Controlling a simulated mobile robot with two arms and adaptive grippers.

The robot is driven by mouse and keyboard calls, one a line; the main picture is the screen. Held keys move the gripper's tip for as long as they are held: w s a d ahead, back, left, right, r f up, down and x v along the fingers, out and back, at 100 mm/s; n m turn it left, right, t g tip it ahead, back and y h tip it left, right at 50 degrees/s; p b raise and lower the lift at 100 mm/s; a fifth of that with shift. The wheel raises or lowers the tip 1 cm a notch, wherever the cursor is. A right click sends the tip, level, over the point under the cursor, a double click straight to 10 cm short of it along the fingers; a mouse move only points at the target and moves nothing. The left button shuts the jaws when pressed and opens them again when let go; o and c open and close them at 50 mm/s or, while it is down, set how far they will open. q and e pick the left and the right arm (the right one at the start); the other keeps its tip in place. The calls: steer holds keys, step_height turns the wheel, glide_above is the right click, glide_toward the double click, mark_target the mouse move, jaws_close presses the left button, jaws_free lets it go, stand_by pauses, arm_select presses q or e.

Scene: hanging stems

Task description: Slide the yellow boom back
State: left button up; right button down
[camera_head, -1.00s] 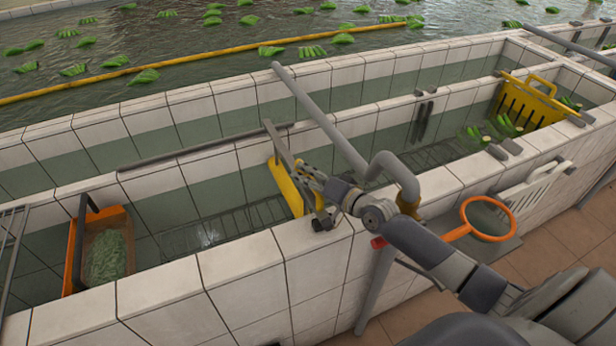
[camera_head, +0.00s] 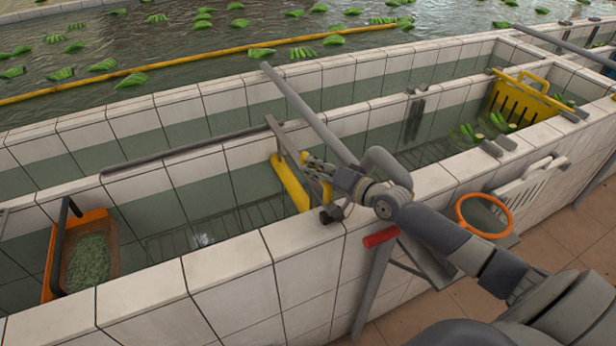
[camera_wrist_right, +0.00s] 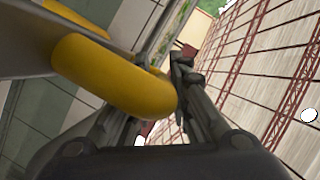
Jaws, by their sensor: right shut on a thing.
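The yellow boom (camera_head: 289,184) lies across the near water channel, between its tiled walls, with a grey bar along its top. My right gripper (camera_head: 318,178) is at the boom's near end, just above the near wall (camera_head: 300,251). It is shut on the boom. In the right wrist view the boom's rounded yellow end (camera_wrist_right: 115,77) fills the left side and reaches the right gripper's fingers (camera_wrist_right: 168,100), which partly hide the contact. My left gripper is not in view.
An orange container (camera_head: 56,273) with green bits sits in the channel at the left. A yellow slotted basket (camera_head: 519,99) stands at the right end. A grey pipe (camera_head: 309,112) slants above the channel. An orange-rimmed hoop (camera_head: 484,215) and a red-ended bar (camera_head: 381,237) are by the near wall.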

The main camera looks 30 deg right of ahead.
steer(key=shift+d, duration=0.35)
steer(key=shift+a, duration=0.1)
steer(key=c, duration=1.5)
jaws_free()
steer(key=shift+r, duration=0.1)
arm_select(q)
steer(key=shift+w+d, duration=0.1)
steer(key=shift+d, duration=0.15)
